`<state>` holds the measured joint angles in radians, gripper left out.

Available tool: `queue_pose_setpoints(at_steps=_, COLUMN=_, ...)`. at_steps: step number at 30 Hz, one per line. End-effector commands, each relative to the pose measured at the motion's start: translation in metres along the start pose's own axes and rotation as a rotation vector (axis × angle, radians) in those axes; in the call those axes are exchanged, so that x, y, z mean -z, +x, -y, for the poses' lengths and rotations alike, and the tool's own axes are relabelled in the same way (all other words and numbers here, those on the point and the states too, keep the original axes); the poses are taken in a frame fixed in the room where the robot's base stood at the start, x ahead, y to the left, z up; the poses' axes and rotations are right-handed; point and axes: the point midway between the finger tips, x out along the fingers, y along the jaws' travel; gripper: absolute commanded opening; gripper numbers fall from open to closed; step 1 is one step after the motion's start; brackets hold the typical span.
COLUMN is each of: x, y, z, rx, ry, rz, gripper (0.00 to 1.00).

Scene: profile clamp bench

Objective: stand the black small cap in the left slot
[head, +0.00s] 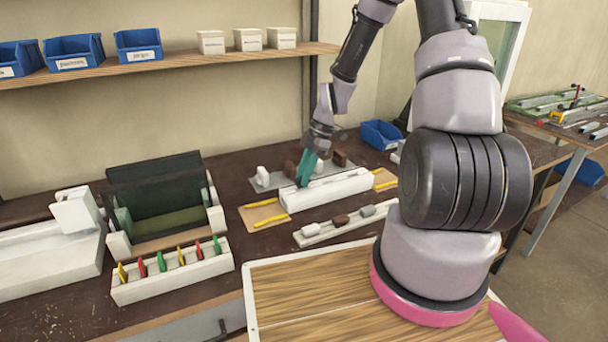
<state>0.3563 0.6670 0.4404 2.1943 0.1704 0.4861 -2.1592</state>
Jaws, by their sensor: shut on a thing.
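My gripper (306,170), with teal fingers, points down at the left part of a long white block (345,187) on the bench. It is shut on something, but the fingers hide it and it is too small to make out. I cannot tell whether the fingertips touch the block. I cannot make out a black small cap anywhere, and the slots are not clear from here.
A white strip (312,239) with grey and brown pieces lies in front of the block. A grey plate (262,185) with white and brown pieces lies behind. Yellow strips flank the block. A rack (172,284) of coloured tabs and a dark box (155,185) stand left.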

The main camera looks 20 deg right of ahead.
Motion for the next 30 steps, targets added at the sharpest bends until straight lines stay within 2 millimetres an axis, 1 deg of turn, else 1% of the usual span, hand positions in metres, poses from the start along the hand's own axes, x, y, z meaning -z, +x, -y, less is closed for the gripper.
queue_pose_setpoints(at_steps=16, x=0.0, y=0.001, z=0.0, rx=0.0, ry=0.0, rz=0.0, gripper=0.0)
queue_pose_setpoints(at_steps=30, x=-0.005, y=0.012, z=0.0, rx=0.0, ry=-0.001, rz=0.0, gripper=0.0)
